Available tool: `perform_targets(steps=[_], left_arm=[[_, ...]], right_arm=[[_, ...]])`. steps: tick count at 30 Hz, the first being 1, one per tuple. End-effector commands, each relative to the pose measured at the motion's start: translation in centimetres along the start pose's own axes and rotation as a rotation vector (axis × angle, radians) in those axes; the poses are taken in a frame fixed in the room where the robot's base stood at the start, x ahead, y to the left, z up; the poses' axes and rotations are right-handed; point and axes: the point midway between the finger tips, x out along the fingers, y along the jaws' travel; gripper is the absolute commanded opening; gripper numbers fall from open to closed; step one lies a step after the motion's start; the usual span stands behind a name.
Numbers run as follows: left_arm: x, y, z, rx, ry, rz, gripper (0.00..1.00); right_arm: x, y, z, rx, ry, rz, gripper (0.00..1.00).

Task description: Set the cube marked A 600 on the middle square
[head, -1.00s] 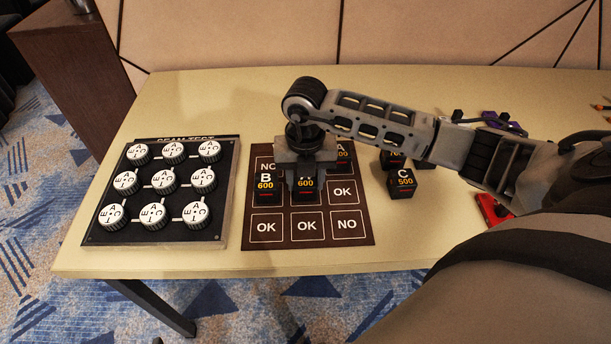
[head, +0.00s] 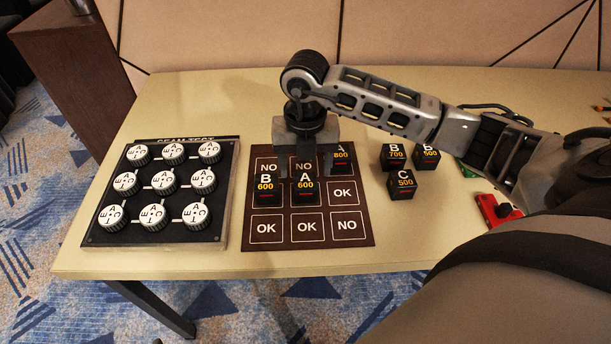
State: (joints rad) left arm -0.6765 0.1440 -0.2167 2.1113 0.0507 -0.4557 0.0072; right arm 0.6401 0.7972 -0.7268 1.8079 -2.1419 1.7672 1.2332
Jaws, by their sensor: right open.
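The black cube marked A 600 (head: 305,190) sits on the middle square of the brown board (head: 360,229), its front face clear to read. My right gripper (head: 304,172) is open just above and behind the cube, pointing down, and looks clear of it. A cube marked B 600 (head: 265,187) stands on the square to its left. A cube marked A 800 (head: 341,155) stands on the back right square, partly hidden by the gripper. My left gripper does not show.
Cubes marked B 700 (head: 393,157), B 500 (head: 426,157) and C 500 (head: 401,185) stand right of the board. A black panel with several white knobs (head: 160,236) lies to the left. A red item (head: 493,211) lies at the right. The table front (head: 300,262) is clear.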

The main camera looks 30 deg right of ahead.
Motion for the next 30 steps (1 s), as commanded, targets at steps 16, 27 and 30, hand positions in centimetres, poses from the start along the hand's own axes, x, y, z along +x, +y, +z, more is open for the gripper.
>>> perform_targets(steps=[16, 27, 30], left_arm=[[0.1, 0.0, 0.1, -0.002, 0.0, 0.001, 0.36], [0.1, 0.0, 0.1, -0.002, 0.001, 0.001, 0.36], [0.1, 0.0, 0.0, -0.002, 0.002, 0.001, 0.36]], right_arm=[[-7.5, 0.0, 0.0, 0.0, 0.0, 0.0, 0.65], [-7.5, 0.0, 0.0, 0.0, 0.001, -0.001, 0.65], [-7.5, 0.0, 0.0, 0.0, 0.001, -0.001, 0.65]])
